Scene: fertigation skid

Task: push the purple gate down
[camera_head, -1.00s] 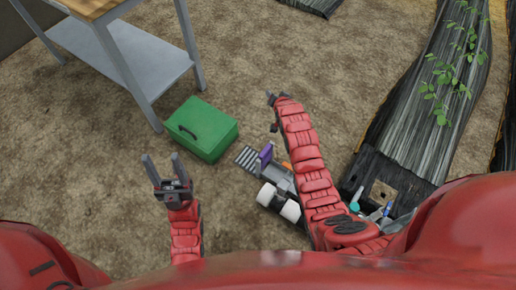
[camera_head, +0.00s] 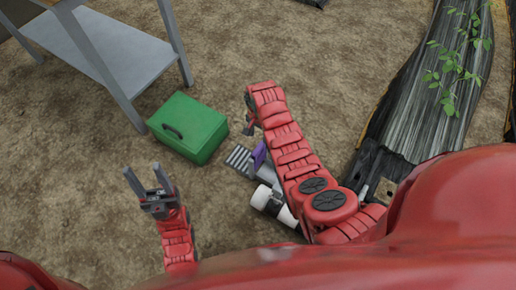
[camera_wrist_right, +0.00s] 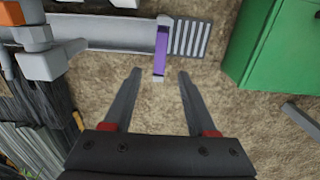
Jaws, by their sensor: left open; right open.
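The purple gate (camera_head: 258,155) stands upright on the grey skid (camera_head: 268,176), beside a slatted grate (camera_head: 238,158). In the right wrist view the purple gate (camera_wrist_right: 161,48) shows as a narrow upright strip between a grey channel (camera_wrist_right: 115,32) and the grate (camera_wrist_right: 188,38). My right gripper (camera_wrist_right: 159,73) is open and empty, its fingertips pointing toward the gate's near end with a visible gap. In the head view my right gripper (camera_head: 250,118) is partly hidden by its wrist, above and left of the gate. My left gripper (camera_head: 142,169) is open and empty, left of the skid.
A green box (camera_head: 190,126) stands on the soil left of the skid. A grey metal table (camera_head: 110,55) is at the upper left. White cylinders (camera_head: 260,197) sit at the skid's near end. A black-lined plant bed (camera_head: 420,100) lies right. Bare soil is open beyond.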

